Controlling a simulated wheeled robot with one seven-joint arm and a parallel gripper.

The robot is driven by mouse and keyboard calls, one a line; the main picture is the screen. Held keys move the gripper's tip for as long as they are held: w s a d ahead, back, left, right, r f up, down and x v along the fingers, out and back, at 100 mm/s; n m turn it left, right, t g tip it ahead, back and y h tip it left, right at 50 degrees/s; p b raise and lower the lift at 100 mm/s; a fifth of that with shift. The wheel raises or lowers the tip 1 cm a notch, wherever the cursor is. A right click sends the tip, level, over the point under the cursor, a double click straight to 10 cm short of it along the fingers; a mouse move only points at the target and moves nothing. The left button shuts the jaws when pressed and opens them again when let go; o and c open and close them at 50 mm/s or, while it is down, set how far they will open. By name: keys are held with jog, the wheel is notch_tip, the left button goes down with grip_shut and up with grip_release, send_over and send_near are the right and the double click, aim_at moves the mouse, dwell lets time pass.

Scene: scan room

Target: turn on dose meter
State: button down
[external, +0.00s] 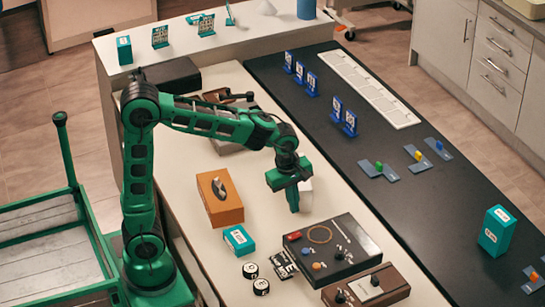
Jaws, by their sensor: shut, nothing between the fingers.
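My green arm reaches over the cream table, and my gripper (293,208) points down with its fingers together and empty. It is above the table, between the orange box and the dark panel box. A small white object (306,194) shows partly behind it. Several devices could be the dose meter; I cannot tell which. The orange box (222,207) has a dark dial on top. The dark panel box (345,262) has a red switch, a ring mark and small knobs. The brown box (385,296) has dark knobs and a pale label. No lit indicator is clear.
A teal box (239,239), round black-and-white pieces (250,270) and a small black card-like item (285,264) lie near the devices. A brown device (232,100) is partly hidden behind my arm. The black strip (400,205) at right holds blue cards, a white tray and a teal carton (496,231).

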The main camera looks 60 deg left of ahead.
aim_at(293, 235)
jog(key=f, duration=0.3)
jog(key=w+f, duration=0.1)
jog(key=f, duration=0.6)
jog(key=shift+w, duration=0.15)
jog(key=shift+r, duration=0.1)
jog(key=shift+w, duration=0.1)
jog(key=shift+s, duration=0.85)
